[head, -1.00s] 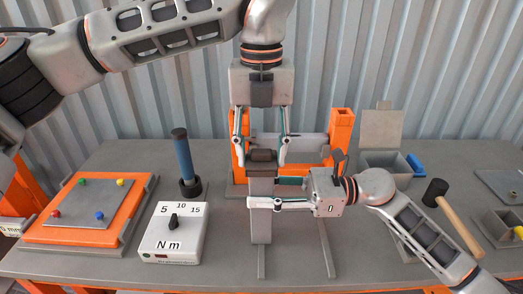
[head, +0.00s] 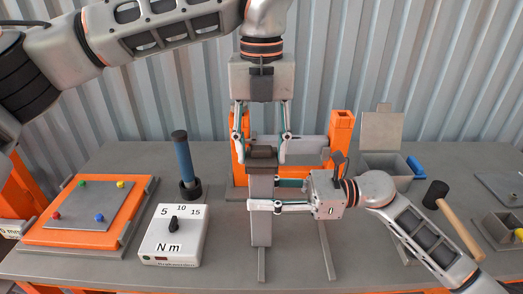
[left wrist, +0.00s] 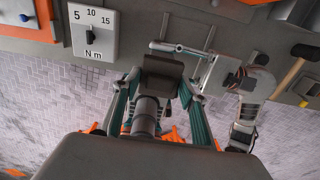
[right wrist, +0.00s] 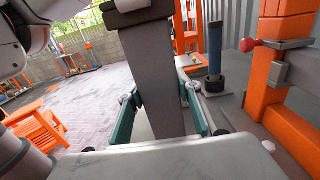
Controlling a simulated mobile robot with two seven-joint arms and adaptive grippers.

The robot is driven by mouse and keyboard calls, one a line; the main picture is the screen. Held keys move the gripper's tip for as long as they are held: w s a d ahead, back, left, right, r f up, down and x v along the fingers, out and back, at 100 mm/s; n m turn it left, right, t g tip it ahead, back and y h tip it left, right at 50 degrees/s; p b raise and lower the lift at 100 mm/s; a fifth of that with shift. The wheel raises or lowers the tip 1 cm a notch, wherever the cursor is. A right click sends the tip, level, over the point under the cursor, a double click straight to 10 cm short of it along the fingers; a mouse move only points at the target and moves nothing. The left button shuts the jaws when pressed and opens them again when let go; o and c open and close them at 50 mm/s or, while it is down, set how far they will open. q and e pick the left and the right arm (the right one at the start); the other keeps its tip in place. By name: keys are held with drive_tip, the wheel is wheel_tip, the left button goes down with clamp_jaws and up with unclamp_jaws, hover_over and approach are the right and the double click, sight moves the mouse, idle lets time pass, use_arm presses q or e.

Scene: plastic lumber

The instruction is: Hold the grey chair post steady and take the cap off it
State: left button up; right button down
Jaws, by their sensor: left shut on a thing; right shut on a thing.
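The grey chair post (head: 261,222) stands upright at the middle of the bench. Its dark cap (head: 263,153) is at the post's top, between the fingers of my left gripper (head: 262,160), which reaches down from above and is shut on it. The cap also shows between the fingers in the left wrist view (left wrist: 162,70). My right gripper (head: 264,194) comes from the right and is shut on the post below the cap. The right wrist view shows the post (right wrist: 160,75) between its fingers. I cannot tell whether there is a gap between cap and post.
A torque box (head: 172,235) and a blue-handled tool (head: 184,160) stand left of the post. An orange-framed board (head: 45,240) lies farther left. An orange fixture (head: 342,130) stands behind. An open grey box (head: 385,165) and a hammer (head: 455,222) are on the right.

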sight(262, 148)
use_arm(q)
drive_tip(key=shift+r, duration=0.45)
drive_tip(key=shift+r, duration=0.1)
drive_tip(key=shift+r, duration=1.9)
use_arm(e)
drive_tip(key=c, duration=1.4)
unclamp_jaws()
drive_tip(key=shift+o, duration=0.2)
